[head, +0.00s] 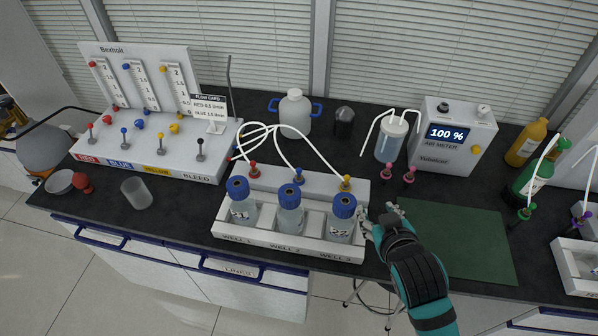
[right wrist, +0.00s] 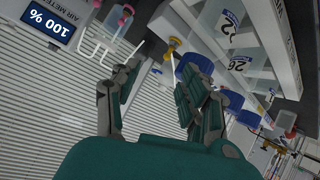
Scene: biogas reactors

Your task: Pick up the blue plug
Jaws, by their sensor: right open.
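A blue plug (head: 299,176) on a white tube sits on the raised back ledge of the white well rack (head: 285,248). It stands between a red plug (head: 254,169) and a yellow plug (head: 346,183). My right gripper (head: 382,217) is open and empty, just right of the rack, apart from the blue plug. In the right wrist view its spread fingers (right wrist: 158,78) have nothing between them, and the yellow plug (right wrist: 172,47) shows beyond. I cannot make out the blue plug there. My left gripper is not in view.
Several blue-capped bottles (head: 290,208) stand in the rack in front of the plugs. White tubes (head: 320,152) arch behind them. A flow panel (head: 150,100) is at left, an air meter (head: 447,140) at back right. A green mat (head: 465,240) lies clear at right.

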